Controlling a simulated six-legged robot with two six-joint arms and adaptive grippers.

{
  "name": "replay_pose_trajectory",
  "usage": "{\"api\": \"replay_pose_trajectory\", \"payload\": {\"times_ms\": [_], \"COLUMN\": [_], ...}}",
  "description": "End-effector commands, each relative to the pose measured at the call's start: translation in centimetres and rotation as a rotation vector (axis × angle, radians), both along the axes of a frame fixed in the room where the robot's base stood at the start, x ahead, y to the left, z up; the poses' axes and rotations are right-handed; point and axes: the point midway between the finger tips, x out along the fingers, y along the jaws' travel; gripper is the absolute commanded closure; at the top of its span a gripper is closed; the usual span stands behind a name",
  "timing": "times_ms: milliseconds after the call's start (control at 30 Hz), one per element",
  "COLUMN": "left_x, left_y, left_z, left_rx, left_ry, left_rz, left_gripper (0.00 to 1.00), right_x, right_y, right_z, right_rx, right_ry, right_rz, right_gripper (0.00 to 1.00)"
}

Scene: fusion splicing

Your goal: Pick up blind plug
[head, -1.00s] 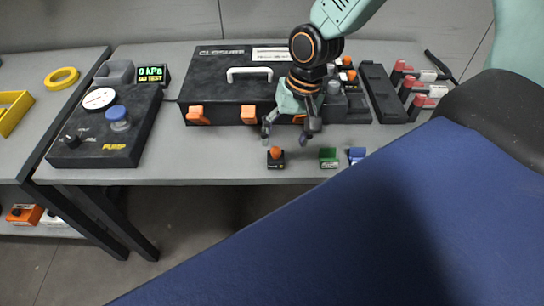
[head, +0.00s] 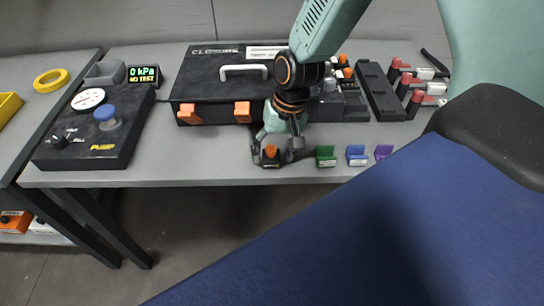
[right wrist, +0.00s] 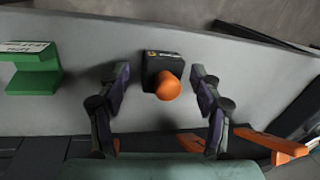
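The blind plug appears to be the orange-topped piece (head: 270,151) in a small black block, near the front edge of the grey table. In the right wrist view the orange plug (right wrist: 168,86) stands out from its black block (right wrist: 160,63). My right gripper (head: 273,155) is low over the table with its fingers on either side of the plug. In the right wrist view the open gripper (right wrist: 160,78) shows a gap between each finger and the block. My left gripper is not in view.
Green (head: 325,157), blue (head: 356,156) and purple (head: 383,152) holders stand to the right along the front edge. A black closure case (head: 215,85) with orange latches lies behind. A pump box (head: 95,135) stands at left. The table between pump and plug is clear.

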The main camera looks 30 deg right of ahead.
Motion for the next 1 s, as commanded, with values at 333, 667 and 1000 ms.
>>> {"api": "replay_pose_trajectory", "payload": {"times_ms": [333,667,1000], "left_x": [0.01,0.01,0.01], "left_y": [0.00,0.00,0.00], "left_z": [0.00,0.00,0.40], "left_rx": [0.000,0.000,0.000], "left_ry": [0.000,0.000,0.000], "left_rz": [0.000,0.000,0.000], "left_gripper": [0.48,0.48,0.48], "right_x": [-0.02,-0.06,-0.02], "right_y": [0.00,0.00,0.01], "right_z": [0.01,-0.03,0.84], "right_rx": [0.000,0.000,0.001], "right_ry": [0.000,0.001,0.000], "right_rz": [0.000,0.000,-0.001], "right_gripper": [0.68,0.91,0.91]}}
